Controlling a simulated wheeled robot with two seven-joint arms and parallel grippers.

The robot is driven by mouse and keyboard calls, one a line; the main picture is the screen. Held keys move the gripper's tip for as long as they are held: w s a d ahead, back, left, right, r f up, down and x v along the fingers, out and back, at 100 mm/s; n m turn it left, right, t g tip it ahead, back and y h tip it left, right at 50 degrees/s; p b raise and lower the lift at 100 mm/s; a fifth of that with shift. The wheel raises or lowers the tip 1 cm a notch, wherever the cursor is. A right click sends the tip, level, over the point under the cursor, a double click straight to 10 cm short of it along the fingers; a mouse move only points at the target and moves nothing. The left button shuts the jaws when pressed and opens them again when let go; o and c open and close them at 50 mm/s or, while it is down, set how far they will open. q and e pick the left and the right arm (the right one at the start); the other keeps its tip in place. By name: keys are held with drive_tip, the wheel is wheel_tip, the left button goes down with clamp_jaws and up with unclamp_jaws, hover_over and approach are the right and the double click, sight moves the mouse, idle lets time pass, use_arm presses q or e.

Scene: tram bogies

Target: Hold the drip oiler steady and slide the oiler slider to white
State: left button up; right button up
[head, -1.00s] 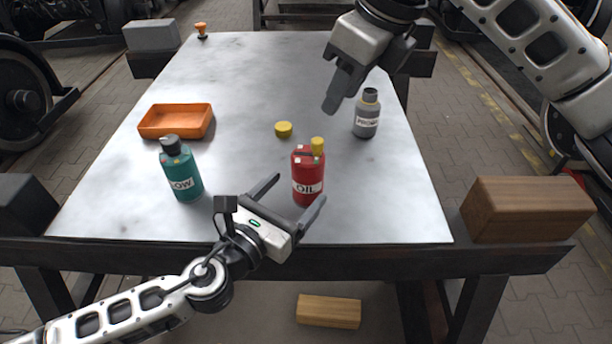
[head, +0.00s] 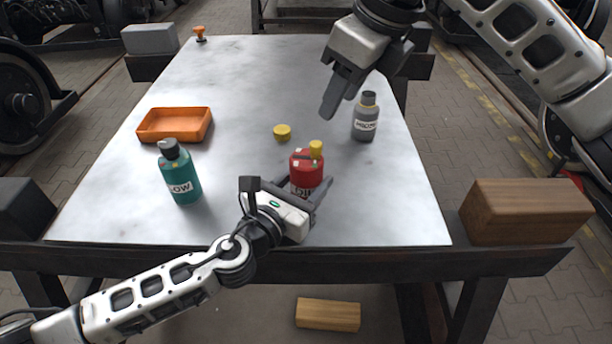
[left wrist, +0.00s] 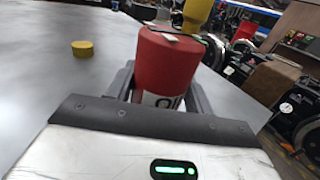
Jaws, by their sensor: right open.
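The drip oiler is a red can (head: 306,171) marked OIL with a yellow top piece (head: 316,149), upright near the table's front. It also shows large in the left wrist view (left wrist: 165,65). Small pale marks show on its top; I cannot make out the slider's setting. My left gripper (head: 308,190) has a finger on each side of the can, low on its body. The fingertips are partly hidden by the can, and I cannot tell whether they press on it. My right gripper (head: 337,100) is open and empty, above the table behind and right of the can.
A teal bottle (head: 180,180) stands left of the can, a grey bottle (head: 365,122) behind right. A yellow cap (head: 282,132) lies behind it. An orange tray (head: 150,127) is at left. A wooden block (head: 525,212) sits at the right edge.

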sight(316, 144)
drive_tip(key=w+a+r+m+g+h, duration=0.2)
drive_tip(key=a+m+h, duration=0.1)
drive_tip(key=m, duration=0.7)
drive_tip(key=f, duration=1.1)
drive_tip(key=shift+w+a+f, duration=0.1)
drive_tip(key=shift+w+a, duration=0.05)
drive_tip(key=shift+w, duration=0.05)
clamp_jaws()
